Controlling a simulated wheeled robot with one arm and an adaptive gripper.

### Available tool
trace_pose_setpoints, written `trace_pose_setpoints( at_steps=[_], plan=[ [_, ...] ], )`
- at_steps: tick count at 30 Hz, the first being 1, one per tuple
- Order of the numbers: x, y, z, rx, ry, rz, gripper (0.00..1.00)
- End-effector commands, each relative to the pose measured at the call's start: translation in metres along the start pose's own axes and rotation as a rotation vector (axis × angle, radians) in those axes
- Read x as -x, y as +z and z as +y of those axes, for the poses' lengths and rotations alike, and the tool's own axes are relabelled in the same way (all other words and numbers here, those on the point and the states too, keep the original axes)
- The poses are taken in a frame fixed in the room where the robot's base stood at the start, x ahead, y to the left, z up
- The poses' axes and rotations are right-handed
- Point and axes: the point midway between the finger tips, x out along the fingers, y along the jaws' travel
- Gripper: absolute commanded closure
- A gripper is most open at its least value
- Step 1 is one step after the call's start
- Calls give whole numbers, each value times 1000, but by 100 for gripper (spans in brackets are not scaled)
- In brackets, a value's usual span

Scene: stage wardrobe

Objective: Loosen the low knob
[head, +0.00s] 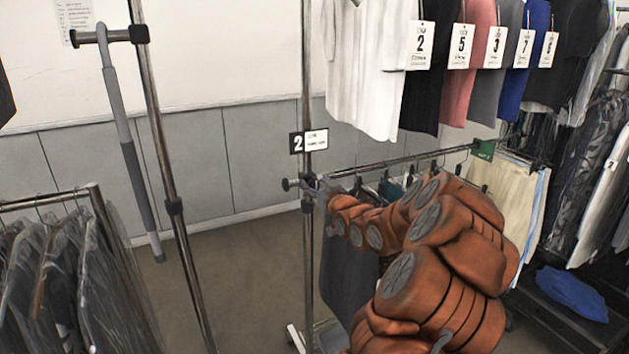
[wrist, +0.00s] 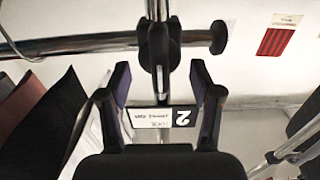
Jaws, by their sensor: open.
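The low knob (head: 288,184) is a small dark round knob. It sticks out to the left of the numbered rack's upright (head: 307,100), level with the lower rail (head: 405,160). In the wrist view, which looks upside down, the knob (wrist: 219,38) is at the upper right, beyond the black joint (wrist: 158,45) on the post. My gripper (head: 323,188) is beside the post at rail height, partly hidden by my arm in the head view. In the wrist view, my gripper (wrist: 159,75) is open, its fingers apart and empty, below the joint and left of the knob.
A number 2 sign (head: 308,142) is on the upright above the knob; it shows between my fingers in the wrist view (wrist: 165,117). Clothes hang on the upper and lower rails to the right. Another rack (head: 170,205) with covered garments stands left. Open floor (head: 235,265) lies between.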

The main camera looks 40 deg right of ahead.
Motion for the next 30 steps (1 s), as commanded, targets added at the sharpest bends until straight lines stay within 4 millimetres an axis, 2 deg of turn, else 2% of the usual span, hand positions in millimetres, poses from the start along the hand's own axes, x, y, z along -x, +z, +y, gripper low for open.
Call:
trace_pose_setpoints(
  at_steps=[6, 14, 30],
  plan=[
    [-9, 1, 0, 0, 0, -1, 36],
    [-9, 1, 0, 0, 0, -1, 37],
    [-9, 0, 0, 0, 0, 0, 93]
  ],
)
